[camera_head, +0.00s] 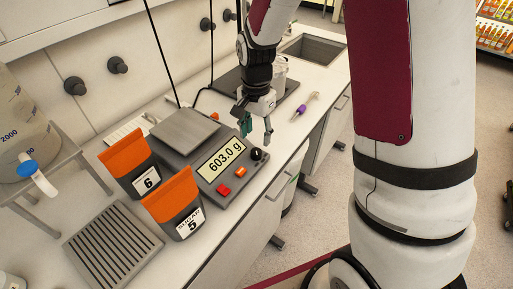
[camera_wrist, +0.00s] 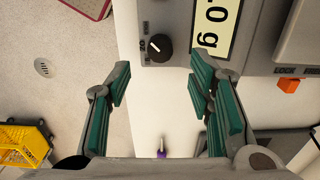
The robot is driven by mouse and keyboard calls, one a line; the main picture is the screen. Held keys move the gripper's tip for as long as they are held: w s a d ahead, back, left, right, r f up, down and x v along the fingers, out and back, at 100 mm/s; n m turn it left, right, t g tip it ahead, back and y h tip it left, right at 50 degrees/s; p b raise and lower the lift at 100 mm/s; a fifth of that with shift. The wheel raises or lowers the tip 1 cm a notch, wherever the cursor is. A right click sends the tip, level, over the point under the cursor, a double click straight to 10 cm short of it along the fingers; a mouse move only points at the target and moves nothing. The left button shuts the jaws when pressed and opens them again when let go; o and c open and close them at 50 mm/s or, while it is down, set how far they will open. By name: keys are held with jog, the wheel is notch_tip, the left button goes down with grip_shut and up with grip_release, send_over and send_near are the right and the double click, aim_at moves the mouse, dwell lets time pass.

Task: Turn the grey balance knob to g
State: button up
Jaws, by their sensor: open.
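The balance (camera_head: 206,150) stands on the counter, with a lit display (camera_head: 220,160) that reads 603.0 g. Its knob (camera_head: 257,154) is at the panel's right end. In the wrist view the knob (camera_wrist: 160,47) looks dark grey to black, with a white pointer line towards the picture's upper left. Small markings beside it are too small to read surely. My gripper (camera_head: 256,130) is open and empty, pointing down just beyond the knob. In the wrist view the gap between the green-padded fingers (camera_wrist: 155,85) lies below the knob, and neither finger touches it.
Orange-topped pouches 6 (camera_head: 130,160) and 5 (camera_head: 174,201) stand left of the balance. A purple-tipped tool (camera_head: 300,111) lies on the counter, and a white container (camera_head: 279,72) stands behind my gripper.

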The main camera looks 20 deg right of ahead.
aim_at(256, 151)
notch_tip(256, 151, down, 7)
jog(key=shift+r, duration=0.1)
dwell(0.3)
grip_shut()
